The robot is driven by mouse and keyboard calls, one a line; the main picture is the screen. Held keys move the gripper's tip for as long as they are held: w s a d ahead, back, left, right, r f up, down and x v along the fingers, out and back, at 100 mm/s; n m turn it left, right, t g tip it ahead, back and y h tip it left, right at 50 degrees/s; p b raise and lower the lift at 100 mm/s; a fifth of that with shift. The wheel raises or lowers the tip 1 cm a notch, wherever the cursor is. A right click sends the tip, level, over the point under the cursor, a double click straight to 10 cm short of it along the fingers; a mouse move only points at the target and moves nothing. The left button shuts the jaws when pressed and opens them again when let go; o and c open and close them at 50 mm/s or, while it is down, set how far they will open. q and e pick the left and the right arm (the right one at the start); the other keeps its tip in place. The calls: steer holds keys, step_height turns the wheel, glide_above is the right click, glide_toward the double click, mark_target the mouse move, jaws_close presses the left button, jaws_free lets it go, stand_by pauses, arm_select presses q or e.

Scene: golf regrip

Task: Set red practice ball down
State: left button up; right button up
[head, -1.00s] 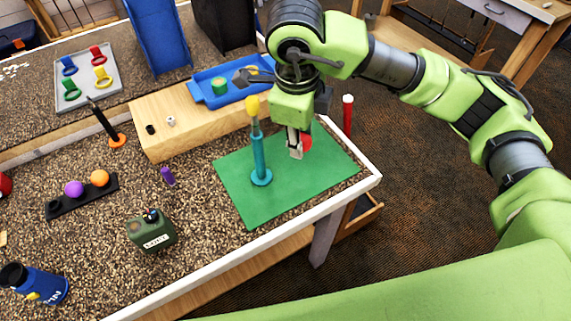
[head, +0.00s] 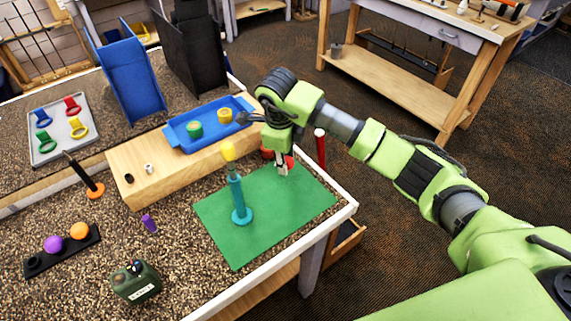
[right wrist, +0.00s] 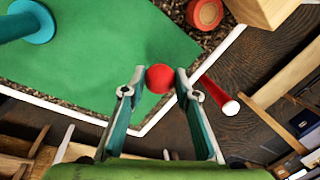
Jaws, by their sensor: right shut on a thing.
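The red practice ball (head: 290,162) is between the fingertips of my right gripper (head: 283,169), near the far corner of the green mat (head: 262,218). The right wrist view shows the ball (right wrist: 160,78) with one finger on each side, the jaws (right wrist: 160,84) shut on it. I cannot tell whether the ball touches the surface below. My left gripper is not in view.
A red post (head: 320,148) stands right of the gripper. A red disc (right wrist: 205,13) lies beyond the mat, near the wooden block (head: 150,188). A blue tray (head: 182,142) sits on the block. The mat's near part is clear.

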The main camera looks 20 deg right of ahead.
step_height(320, 180, down, 2)
steer(key=shift+f+p, duration=0.15)
steer(key=shift+p, duration=0.65)
steer(key=shift+f, duration=0.35)
steer(key=shift+f, duration=0.25)
steer(key=o, duration=1.1)
steer(key=shift+c, duration=0.2)
steer(key=shift+r, duration=0.1)
